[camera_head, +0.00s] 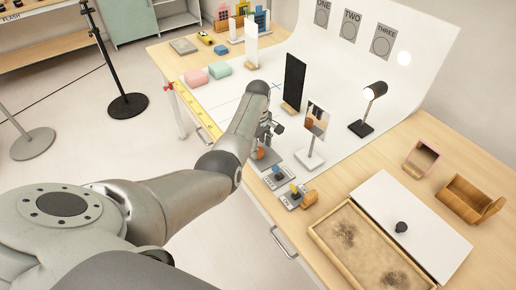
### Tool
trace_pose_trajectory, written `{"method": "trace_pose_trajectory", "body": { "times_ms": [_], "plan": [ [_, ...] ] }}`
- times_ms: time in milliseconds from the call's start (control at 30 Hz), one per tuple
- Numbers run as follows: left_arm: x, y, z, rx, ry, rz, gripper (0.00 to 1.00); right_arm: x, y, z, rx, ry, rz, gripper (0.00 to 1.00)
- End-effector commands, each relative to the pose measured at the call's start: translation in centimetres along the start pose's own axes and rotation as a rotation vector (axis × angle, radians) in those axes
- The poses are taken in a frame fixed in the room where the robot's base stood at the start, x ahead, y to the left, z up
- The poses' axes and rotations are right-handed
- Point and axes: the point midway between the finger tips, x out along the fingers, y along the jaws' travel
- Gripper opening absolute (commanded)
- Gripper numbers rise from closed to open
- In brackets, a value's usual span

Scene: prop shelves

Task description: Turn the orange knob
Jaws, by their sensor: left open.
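The orange knob (258,154) sits on a small grey base at the table's front edge, the farthest in a row of small control units. It is partly hidden by my left arm. My left gripper (269,131) is above and slightly beyond the knob, its fingers small in the picture and partly covered by my wrist. It is open, and I see nothing held in it. I cannot tell whether a finger touches the knob. My right gripper is not in view.
Units with a blue knob (277,171) and a yellow knob (295,189) stand beside it. A small mirror on a stand (314,133), a black panel (293,82) and a lamp (371,103) stand behind. A sand tray (318,232) is at the lower right.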

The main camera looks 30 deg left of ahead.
Motion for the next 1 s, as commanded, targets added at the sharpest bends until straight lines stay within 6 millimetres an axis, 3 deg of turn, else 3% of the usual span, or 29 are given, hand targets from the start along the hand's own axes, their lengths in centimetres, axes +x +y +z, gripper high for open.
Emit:
{"method": "trace_pose_trajectory", "body": {
  "times_ms": [200,567,900,1000],
  "plan": [
    [1.9,0.0,-0.1,0.000,0.000,0.000,0.58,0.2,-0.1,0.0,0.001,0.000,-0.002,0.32],
    [2.3,0.0,-0.1,0.000,0.001,0.001,0.58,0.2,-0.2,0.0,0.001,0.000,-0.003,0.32],
    [2.2,0.0,-0.1,0.001,0.001,0.001,0.14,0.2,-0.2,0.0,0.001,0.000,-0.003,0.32],
    [2.2,0.0,-0.1,0.002,0.001,0.001,0.12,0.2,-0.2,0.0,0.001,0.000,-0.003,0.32]
  ]
}}
